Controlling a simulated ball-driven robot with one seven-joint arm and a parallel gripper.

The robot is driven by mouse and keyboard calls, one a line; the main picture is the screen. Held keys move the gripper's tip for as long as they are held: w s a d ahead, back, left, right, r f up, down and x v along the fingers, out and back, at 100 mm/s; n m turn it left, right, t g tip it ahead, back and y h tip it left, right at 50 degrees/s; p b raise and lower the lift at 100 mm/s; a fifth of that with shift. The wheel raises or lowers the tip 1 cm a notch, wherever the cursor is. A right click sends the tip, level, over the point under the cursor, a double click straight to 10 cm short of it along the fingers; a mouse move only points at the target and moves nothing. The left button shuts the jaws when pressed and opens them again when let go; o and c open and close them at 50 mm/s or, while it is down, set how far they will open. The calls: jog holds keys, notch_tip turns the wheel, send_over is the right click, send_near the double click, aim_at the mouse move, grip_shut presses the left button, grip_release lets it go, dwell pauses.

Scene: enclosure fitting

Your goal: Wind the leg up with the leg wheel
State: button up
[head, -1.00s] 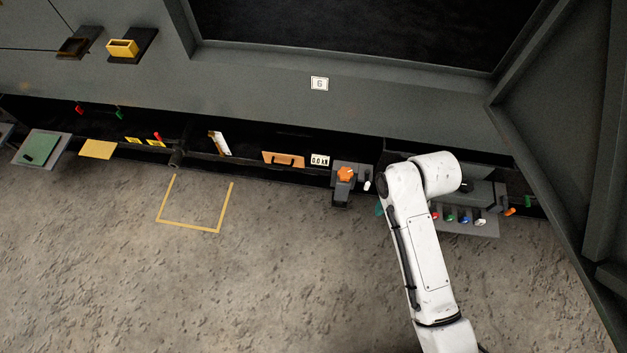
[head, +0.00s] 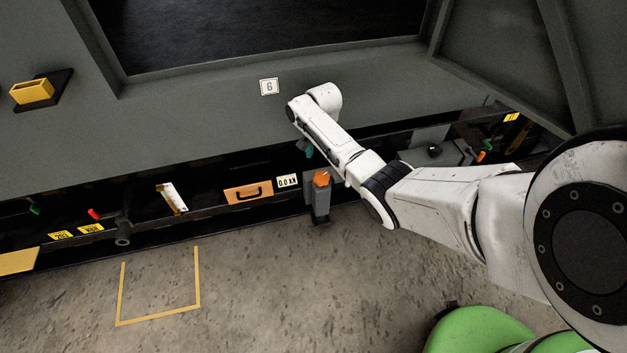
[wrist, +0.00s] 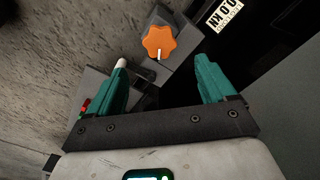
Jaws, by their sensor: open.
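An orange lobed wheel (head: 321,178), which looks like the leg wheel, sits on top of a grey leg (head: 320,202) below the dark shelf. In the wrist view the wheel (wrist: 159,43) shows a white mark on its edge and lies beyond the fingertips, roughly between them. My gripper (wrist: 163,72) is open and empty, with teal fingers apart. In the head view only a bit of teal (head: 309,151) shows beneath my arm, just above and left of the wheel. The leg's foot is partly visible at the floor.
A white-tipped lever (wrist: 121,63) is close to the left finger. A display reading 0.0 kN (head: 287,181) and an orange-brown drawer (head: 248,193) are left of the wheel. A yellow floor outline (head: 158,319) lies on open floor. A grey wall panel (head: 200,120) rises behind.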

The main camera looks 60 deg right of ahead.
aim_at(322, 176)
notch_tip(322, 176, down, 9)
jog(key=b, duration=0.4)
jog(key=shift+f, duration=0.1)
jog(key=c, duration=1.1)
